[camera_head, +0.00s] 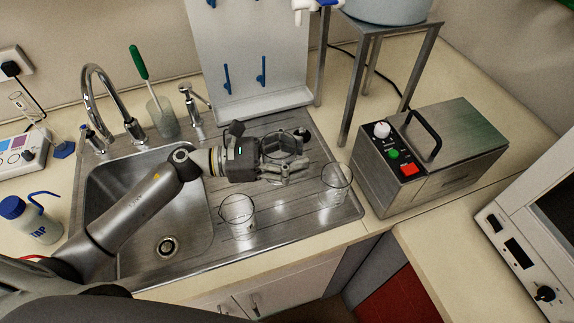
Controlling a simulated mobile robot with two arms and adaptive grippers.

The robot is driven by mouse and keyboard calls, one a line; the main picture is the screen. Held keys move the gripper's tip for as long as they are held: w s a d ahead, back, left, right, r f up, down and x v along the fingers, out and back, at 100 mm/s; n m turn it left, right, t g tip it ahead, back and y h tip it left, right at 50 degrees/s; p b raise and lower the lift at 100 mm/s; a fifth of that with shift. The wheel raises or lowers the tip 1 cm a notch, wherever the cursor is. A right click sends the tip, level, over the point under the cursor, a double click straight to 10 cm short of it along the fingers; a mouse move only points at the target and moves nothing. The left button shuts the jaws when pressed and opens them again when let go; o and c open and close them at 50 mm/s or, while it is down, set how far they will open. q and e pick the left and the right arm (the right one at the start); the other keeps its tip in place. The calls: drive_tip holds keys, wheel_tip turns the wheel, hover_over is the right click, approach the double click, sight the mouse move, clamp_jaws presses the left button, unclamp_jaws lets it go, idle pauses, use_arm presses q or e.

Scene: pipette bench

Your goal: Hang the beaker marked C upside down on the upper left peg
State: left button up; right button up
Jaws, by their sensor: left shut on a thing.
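My left gripper (290,165) reaches in over the steel draining board and is shut on a clear glass beaker (280,147). I cannot read a letter on this beaker. Two more clear beakers stand on the draining board, one (238,216) in front of the gripper near the sink and one (336,184) to its right. Their marks are too small to read. The white peg board (245,40) stands behind the draining board. Its upper left peg (211,3) is cut by the top edge; two lower blue pegs (227,78) (262,71) show bare. My right gripper is out of view.
A sink (140,215) with a tall tap (97,90) lies at left. A beaker with a green-handled brush (139,62) stands behind it. At right are a metal stand (368,85) and a steel box with a black handle (440,150).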

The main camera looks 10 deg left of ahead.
sight(289, 151)
use_arm(q)
drive_tip(key=w+f+b, duration=0.1)
drive_tip(key=f, duration=0.1)
drive_tip(key=w+a+f+b, duration=0.1)
drive_tip(key=w+f+b, duration=0.1)
drive_tip(key=w+a+f+b, duration=0.1)
drive_tip(key=w+f, duration=0.1)
drive_tip(key=shift+w+a, duration=0.2)
drive_tip(key=shift+a, duration=0.05)
drive_tip(key=shift+w+a+f+b, duration=0.1)
drive_tip(key=shift+w+f+b, duration=0.05)
drive_tip(key=shift+b, duration=0.25)
wheel_tip(289, 151, down, 3)
drive_tip(key=shift+w+a+f+b, duration=0.1)
drive_tip(key=shift+w+b, duration=0.05)
drive_tip(key=shift+b, duration=0.75)
drive_tip(key=shift+f+b, duration=0.2)
drive_tip(key=shift+b, duration=0.15)
drive_tip(key=o, duration=1.2)
